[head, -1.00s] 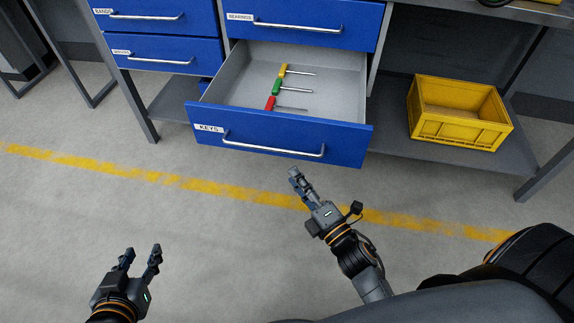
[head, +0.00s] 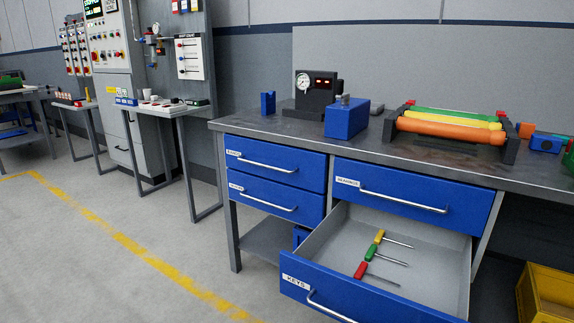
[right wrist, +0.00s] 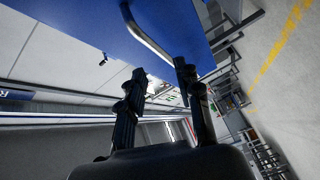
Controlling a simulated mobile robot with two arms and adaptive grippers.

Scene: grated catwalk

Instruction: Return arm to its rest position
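My right gripper (right wrist: 160,74) shows in the right wrist view. Its two dark fingers are apart and nothing is between them. Beyond the fingertips in that view is a blue panel (right wrist: 185,22) with a metal handle (right wrist: 150,35), apparently the open drawer's front. Neither gripper shows in the head view, so my left gripper is out of sight. In the head view the drawer labelled KEYS (head: 345,285) stands pulled out. Three screwdrivers lie in it, with yellow (head: 379,236), green (head: 371,252) and red (head: 360,270) handles.
The workbench (head: 400,158) holds a gauge unit (head: 318,92), blue blocks and a rack of coloured rollers (head: 450,125). A yellow crate (head: 548,300) is at the lower right. Panels and small tables stand at the left. The floor (head: 100,270) at the left is clear.

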